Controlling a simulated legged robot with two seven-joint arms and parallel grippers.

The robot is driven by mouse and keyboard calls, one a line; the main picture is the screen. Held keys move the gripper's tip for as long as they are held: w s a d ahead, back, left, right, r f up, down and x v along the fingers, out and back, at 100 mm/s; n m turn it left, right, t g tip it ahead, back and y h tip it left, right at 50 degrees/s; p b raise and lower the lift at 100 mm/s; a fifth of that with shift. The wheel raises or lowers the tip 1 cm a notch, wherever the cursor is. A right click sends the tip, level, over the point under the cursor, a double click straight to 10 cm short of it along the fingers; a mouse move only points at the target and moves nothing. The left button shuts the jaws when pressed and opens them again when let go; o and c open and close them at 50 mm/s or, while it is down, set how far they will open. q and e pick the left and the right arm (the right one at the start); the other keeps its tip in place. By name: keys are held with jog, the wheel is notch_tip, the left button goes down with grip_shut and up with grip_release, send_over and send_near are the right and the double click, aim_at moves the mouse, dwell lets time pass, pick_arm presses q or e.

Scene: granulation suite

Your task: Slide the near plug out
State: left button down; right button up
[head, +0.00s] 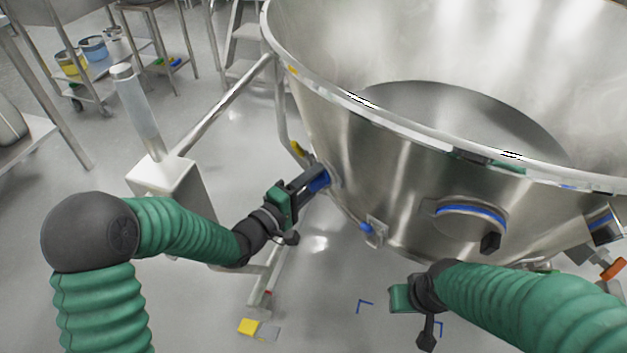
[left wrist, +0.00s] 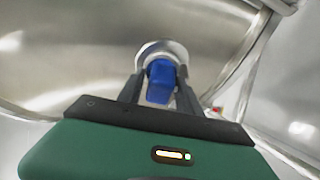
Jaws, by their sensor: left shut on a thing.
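The near plug (head: 319,180) is blue and sits at a round metal port on the left side of the big steel bowl (head: 385,150). My left gripper (head: 314,183) is shut on the plug. In the left wrist view the blue plug (left wrist: 161,82) is between the two dark fingers (left wrist: 160,95), with the port's metal ring (left wrist: 150,50) behind it. The plug's inner end is hidden in the port. My right gripper (head: 405,298) is below the bowl, apart from it; its fingers are not clear.
A round cover with a blue seal (head: 470,212) and black knob is on the bowl's front. A small blue fitting (head: 367,228) is below it to the left. A fitting with an orange handle (head: 612,268) is at right. A steel post (head: 135,105) stands left. Open floor lies between.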

pick_arm(q)
jog(key=shift+f, duration=0.15)
jog(key=s+a+p, duration=0.2)
jog(key=shift+a, duration=0.4)
jog(key=c, duration=1.1)
grip_release()
